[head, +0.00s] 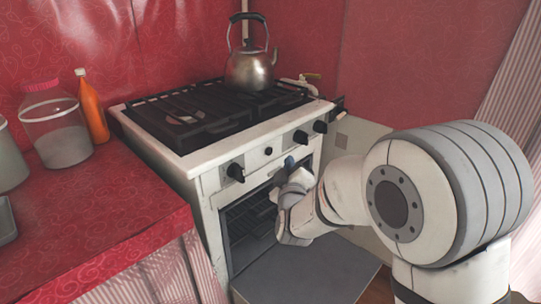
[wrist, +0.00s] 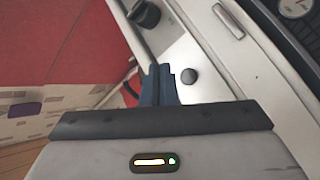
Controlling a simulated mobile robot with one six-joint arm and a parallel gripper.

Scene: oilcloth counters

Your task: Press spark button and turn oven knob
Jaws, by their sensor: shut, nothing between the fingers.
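The white stove's front panel (head: 280,148) carries several black knobs, including a left one (head: 235,172) and a right one (head: 300,137). A small round dark button (head: 268,151) sits between those two. My gripper (head: 289,162) is in front of the panel, just right of and below the button, its blue fingers shut and empty. In the wrist view the shut fingertips (wrist: 160,68) are beside a round dark button (wrist: 189,76), apart from it in the picture. A black knob (wrist: 143,14) shows beyond them. I cannot tell whether the fingertips touch the panel.
A metal kettle (head: 249,70) stands on the black hob grates (head: 190,118). The oven is open below the panel, its door (head: 300,280) lowered under my arm. A red counter (head: 90,220) to the left holds a glass jar (head: 62,135) and an orange bottle (head: 92,108).

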